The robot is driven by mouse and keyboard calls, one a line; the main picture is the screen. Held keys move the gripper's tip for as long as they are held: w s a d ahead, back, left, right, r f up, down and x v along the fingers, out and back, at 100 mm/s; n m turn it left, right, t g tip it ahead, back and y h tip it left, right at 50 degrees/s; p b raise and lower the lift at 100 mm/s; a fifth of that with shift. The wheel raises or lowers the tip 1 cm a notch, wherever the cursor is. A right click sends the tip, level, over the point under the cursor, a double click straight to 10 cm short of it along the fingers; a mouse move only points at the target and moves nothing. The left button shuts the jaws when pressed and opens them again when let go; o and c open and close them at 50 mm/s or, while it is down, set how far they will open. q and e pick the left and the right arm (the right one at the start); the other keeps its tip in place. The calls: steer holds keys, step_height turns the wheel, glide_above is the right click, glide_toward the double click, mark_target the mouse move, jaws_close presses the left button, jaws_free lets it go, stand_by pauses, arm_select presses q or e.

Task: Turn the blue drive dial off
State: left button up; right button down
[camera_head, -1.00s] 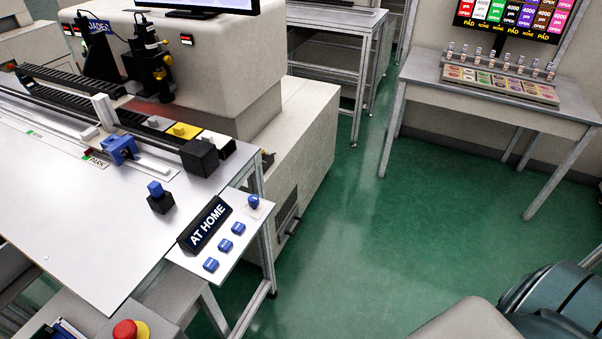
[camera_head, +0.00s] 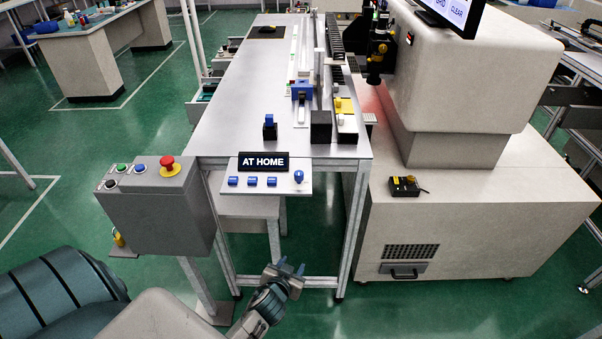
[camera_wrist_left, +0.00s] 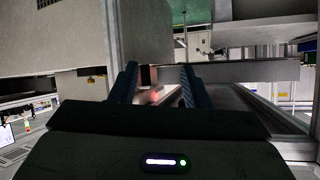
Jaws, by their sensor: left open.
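A small panel with an AT HOME sign (camera_head: 263,162) is fixed at the front of the long table. A round blue dial (camera_head: 299,177) sits at its right end, beside a row of blue buttons (camera_head: 252,181). The dial's setting is too small to read. My left gripper (camera_head: 285,267) is low in front of the table, below the panel and apart from the dial. In the left wrist view its two fingers (camera_wrist_left: 157,88) are spread with nothing between them. The dial cannot be made out there. My right gripper is out of view.
A grey control box with a red stop button (camera_head: 168,164) stands left of the panel. A blue-topped black block (camera_head: 269,128) and a blue carriage (camera_head: 301,90) are on the table (camera_head: 240,100). A large beige machine (camera_head: 470,220) stands right. Green floor is open at left.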

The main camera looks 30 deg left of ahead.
arm_select(q)
step_height(320, 180, up, 15)
steer(key=w+n+t+y, duration=0.1)
steer(key=w+t, duration=0.1)
steer(key=t, duration=0.1)
steer(key=n+t+y, duration=0.2)
glide_toward(298, 176)
steer(key=p+x, duration=0.3)
steer(key=x, duration=0.7)
steer(key=shift+w+a+p, duration=0.1)
steer(key=shift+p, duration=0.3)
steer(key=shift+w+a, duration=0.15)
steer(key=shift+w, duration=0.3)
steer(key=c, duration=0.6)
jaws_close()
steer(key=shift+f, duration=0.1)
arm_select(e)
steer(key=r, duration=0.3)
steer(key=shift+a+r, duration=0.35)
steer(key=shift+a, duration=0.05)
